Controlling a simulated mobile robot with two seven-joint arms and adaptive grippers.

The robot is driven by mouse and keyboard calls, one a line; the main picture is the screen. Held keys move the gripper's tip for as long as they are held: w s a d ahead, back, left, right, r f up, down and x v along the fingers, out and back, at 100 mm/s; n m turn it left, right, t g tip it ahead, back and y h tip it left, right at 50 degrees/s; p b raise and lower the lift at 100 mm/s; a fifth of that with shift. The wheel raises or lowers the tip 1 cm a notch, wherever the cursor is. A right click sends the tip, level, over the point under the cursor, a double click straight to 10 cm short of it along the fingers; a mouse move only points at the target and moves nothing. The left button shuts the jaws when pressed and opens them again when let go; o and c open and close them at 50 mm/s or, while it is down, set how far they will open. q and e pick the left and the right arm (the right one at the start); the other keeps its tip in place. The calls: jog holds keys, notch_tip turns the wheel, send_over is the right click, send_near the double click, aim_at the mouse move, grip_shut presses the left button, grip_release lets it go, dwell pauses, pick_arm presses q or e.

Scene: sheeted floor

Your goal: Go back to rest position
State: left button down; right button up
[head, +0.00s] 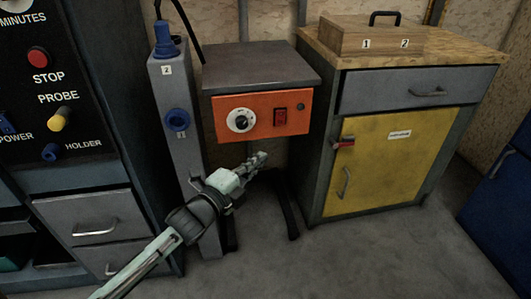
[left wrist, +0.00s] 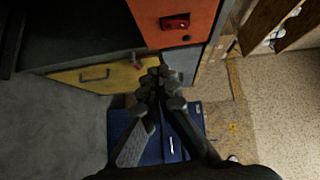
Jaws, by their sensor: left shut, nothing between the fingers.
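My left arm comes in from the lower left of the head view. My left gripper (head: 256,162) is shut and empty, in front of and below the orange control panel (head: 262,116) of the grey-topped unit. In the left wrist view my left gripper (left wrist: 160,84) also shows with its fingers together. The orange panel with its red switch (left wrist: 175,22) is beyond the fingers there. My right gripper is in neither view.
A grey post (head: 174,150) with blue knobs stands close beside my left arm. A yellow-door cabinet (head: 385,160) carries a wooden box (head: 368,38). A black panel with drawers is at left. Open grey floor (head: 385,255) lies in front.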

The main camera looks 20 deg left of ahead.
pick_arm(q)
jog(key=s+a+f+n+g+y+p, duration=0.1)
jog(key=s+a+f+n+g+y, duration=0.15)
jog(key=s+f+n, duration=0.35)
jog(key=s+a+f+n+g+y, duration=0.1)
jog(key=s+f+n+g+y, duration=0.15)
jog(key=f, duration=0.55)
jog(key=s+f+n+g, duration=0.4)
jog(key=s+f, duration=0.1)
jog(key=s, duration=0.3)
jog(key=s+f+n+g, duration=0.4)
jog(key=s+f+n, duration=0.1)
jog(key=s, duration=0.3)
jog(key=shift+s+d+f+g+p, duration=0.15)
jog(key=shift+s+f+g+p, duration=0.25)
jog(key=shift+f+p, duration=0.05)
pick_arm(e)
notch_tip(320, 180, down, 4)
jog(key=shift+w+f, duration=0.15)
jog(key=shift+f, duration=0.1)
pick_arm(q)
jog(key=shift+n, duration=0.25)
